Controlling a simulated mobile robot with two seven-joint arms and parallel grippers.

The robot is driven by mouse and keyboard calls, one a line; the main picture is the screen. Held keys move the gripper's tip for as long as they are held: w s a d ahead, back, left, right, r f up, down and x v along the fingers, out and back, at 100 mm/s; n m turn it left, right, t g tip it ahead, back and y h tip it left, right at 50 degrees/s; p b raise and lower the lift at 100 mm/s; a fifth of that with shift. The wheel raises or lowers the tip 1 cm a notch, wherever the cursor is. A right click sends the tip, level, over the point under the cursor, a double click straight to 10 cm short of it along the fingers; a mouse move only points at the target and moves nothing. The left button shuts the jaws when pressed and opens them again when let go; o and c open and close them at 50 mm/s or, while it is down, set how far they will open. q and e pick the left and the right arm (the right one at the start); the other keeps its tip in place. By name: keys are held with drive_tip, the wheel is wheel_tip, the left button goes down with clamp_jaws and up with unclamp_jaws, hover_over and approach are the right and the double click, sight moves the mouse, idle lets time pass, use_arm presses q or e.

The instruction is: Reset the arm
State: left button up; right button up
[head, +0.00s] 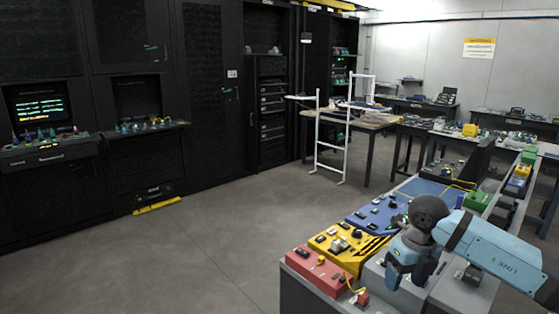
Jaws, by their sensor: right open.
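My right arm (490,250) comes in from the right edge, with a light blue link and dark joints. Its gripper (404,274) points down over the near end of the long bench, just right of the yellow panel (345,245). The gripper is open, and I see nothing held in it. Its fingertips are small and dark, so whether they touch the grey surface below is unclear. My left gripper is not in view.
A red panel (318,270) and a blue panel (378,213) flank the yellow one. Green box (477,201) and small devices line the bench's right side. A white rail frame (331,135) stands behind. Dark cabinets (213,90) fill the left. The middle floor is clear.

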drive_tip(key=s+a+f+m+y, duration=0.1)
drive_tip(key=s+a+y, duration=0.35)
drive_tip(key=a, duration=0.25)
drive_tip(key=s+a+f+m+g+y, duration=0.1)
drive_tip(key=s+a+f+y, duration=0.15)
drive_tip(key=a+y, duration=0.4)
drive_tip(key=s+a+m+y, duration=0.1)
drive_tip(key=s+a+y, duration=0.35)
drive_tip(key=a, duration=0.35)
drive_tip(key=s+d+f+m+t+h, duration=0.1)
drive_tip(key=d+f+m+t+h, duration=0.4)
drive_tip(key=m+t, duration=0.6)
drive_tip(key=s+d+f+m+t+h, duration=0.1)
drive_tip(key=d+f+m+t+h, duration=0.45)
drive_tip(key=m, duration=0.95)
drive_tip(key=s+d+f+m+g+h, duration=0.3)
drive_tip(key=s+f+m+g, duration=0.3)
drive_tip(key=s+f, duration=0.8)
use_arm(q)
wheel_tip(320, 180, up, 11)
drive_tip(key=p, duration=1.3)
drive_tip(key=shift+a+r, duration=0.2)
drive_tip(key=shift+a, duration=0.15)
use_arm(e)
wheel_tip(320, 180, up, 11)
drive_tip(key=t, duration=0.1)
drive_tip(key=shift+w+d+r+m+t, duration=0.15)
drive_tip(key=shift+w+d+m+t, duration=0.05)
drive_tip(key=shift+d+m+t, duration=0.15)
